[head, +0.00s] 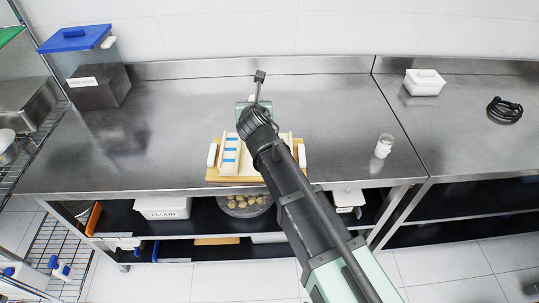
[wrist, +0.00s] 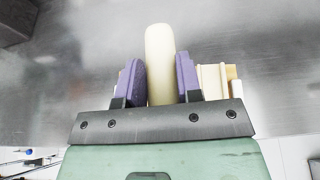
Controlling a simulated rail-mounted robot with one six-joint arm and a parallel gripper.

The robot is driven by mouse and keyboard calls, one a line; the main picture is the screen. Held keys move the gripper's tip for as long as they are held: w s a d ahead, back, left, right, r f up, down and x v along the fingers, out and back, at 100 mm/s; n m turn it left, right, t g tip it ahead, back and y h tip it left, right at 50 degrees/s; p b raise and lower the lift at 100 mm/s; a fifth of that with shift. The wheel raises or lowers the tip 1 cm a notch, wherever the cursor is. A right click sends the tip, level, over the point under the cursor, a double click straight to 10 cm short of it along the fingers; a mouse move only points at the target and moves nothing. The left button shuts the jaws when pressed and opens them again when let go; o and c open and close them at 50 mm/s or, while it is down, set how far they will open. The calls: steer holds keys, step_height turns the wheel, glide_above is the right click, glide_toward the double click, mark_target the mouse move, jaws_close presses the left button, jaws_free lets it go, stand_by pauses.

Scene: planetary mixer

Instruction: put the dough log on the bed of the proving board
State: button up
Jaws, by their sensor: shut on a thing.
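The dough log (wrist: 160,50) is a pale cream roll with a rounded end. In the wrist view it lies between the two purple pads of my gripper (wrist: 159,78), which is shut on it, and its end sticks out past them. In the head view my gripper (head: 244,105) is over the steel bench, beyond the proving board (head: 215,177), and my arm hides most of the log. The board is wooden with a cream bed, blue strips and white handles. My wrist covers part of it. In the wrist view, a cream and wooden piece, apparently the board's edge (wrist: 212,80), shows right of my gripper.
A dark bin (head: 98,88) with a blue-lidded tub stands at the back left. A white shaker (head: 384,146) stands right of the board. A white tub (head: 424,82) and a black coil (head: 504,112) are farther right. The bench (head: 170,110) around the board is clear.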

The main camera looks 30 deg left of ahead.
step_height(320, 180, down, 21)
steer(key=b, duration=2)
steer(key=shift+r, duration=0.55)
steer(key=shift+f, duration=0.25)
steer(key=o, duration=1)
steer(key=shift+r, duration=0.1)
steer(key=shift+c, duration=0.2)
steer(key=shift+r+p, duration=0.2)
steer(key=shift+p, duration=0.1)
steer(key=p+v, duration=0.4)
steer(key=v, duration=0.8)
